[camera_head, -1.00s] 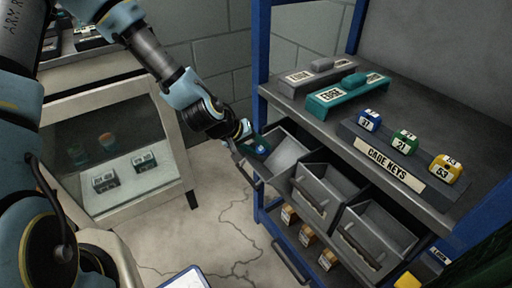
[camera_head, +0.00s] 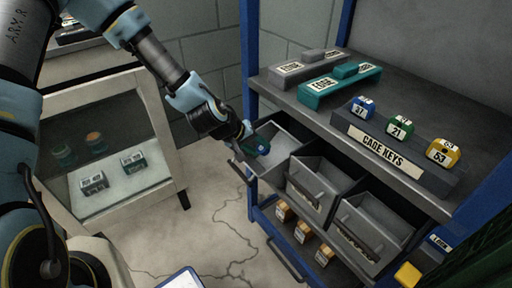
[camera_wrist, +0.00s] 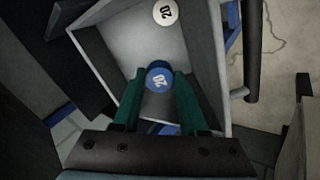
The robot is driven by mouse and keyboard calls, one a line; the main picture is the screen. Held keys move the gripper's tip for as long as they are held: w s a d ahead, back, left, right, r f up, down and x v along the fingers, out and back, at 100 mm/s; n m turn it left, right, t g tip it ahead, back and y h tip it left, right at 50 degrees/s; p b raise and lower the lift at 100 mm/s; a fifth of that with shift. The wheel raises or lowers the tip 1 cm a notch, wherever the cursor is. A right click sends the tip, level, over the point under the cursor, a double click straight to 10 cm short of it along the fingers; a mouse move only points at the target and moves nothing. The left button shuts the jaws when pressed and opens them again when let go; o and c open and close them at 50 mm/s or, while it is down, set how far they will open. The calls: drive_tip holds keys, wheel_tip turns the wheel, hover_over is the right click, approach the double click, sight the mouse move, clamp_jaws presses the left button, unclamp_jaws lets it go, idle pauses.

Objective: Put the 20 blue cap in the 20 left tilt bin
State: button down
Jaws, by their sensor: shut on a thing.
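The blue cap (camera_wrist: 158,78), marked 20, sits between the green fingers of my gripper (camera_wrist: 158,92) in the wrist view. My gripper is shut on it and also shows in the head view (camera_head: 258,146). The left tilt bin (camera_head: 285,133) is tipped open at the left end of a row of grey bins. The cap is over the open mouth of this bin (camera_wrist: 105,50); whether it touches the bin is unclear. A round white disc (camera_wrist: 165,12) marked 20 shows at the top of the bin; I cannot tell whether it is a label.
Two more open grey bins, the middle one (camera_head: 322,177) and the right one (camera_head: 380,215), stand beside it. The shelf above holds a CAGE KEYS block (camera_head: 390,157) with numbered tags and a teal block (camera_head: 318,88). A glass-front cabinet (camera_head: 170,140) stands left.

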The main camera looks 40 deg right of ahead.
drive_tip(key=shift+b+x, duration=0.85)
drive_tip(key=shift+x, duration=0.95)
drive_tip(key=shift+p+v, duration=3.35)
drive_tip(key=shift+v, duration=1.7)
drive_tip(key=shift+r+p, duration=0.2)
drive_tip(key=shift+p, duration=1)
drive_tip(key=shift+f, duration=0.25)
